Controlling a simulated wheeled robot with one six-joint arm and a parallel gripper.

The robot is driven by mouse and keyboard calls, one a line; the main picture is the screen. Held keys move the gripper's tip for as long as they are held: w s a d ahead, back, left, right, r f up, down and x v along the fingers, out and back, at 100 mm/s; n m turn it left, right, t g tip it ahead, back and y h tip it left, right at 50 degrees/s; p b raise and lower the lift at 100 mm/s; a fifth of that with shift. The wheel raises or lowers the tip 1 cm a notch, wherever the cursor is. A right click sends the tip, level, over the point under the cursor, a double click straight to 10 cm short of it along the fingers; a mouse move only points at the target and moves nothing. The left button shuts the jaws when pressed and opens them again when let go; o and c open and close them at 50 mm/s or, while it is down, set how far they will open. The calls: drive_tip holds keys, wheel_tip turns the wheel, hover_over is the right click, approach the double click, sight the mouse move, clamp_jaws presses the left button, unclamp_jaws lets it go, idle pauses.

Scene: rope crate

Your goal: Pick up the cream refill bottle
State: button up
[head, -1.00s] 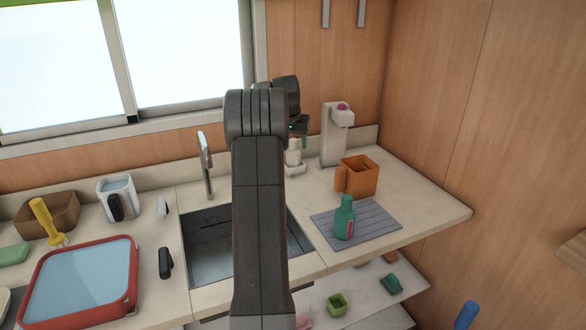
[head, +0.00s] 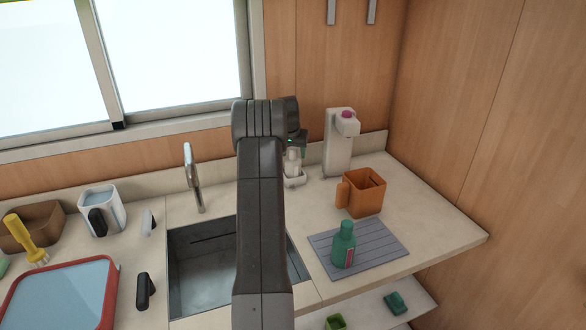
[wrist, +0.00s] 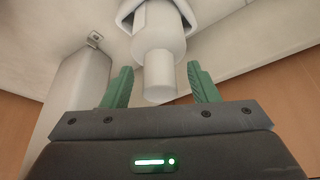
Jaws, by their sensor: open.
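The cream refill bottle (head: 292,162) stands at the back of the counter, right of the sink, in a small pale holder or base (head: 295,181). In the wrist view the bottle (wrist: 158,42) shows a broad shoulder and a narrow neck pointing toward me. My gripper (wrist: 159,78) is open, with one green finger on each side of the narrow neck and gaps on both sides. In the head view my gripper (head: 298,143) is just above the bottle, and my arm hides part of it.
A white dispenser (head: 338,146) with a pink top stands close right of the bottle. An orange mug (head: 364,197) and a green bottle (head: 343,247) on a grey mat (head: 386,250) are nearer. The sink (head: 200,275) and tap (head: 194,178) are left.

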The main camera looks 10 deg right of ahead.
clamp_jaws()
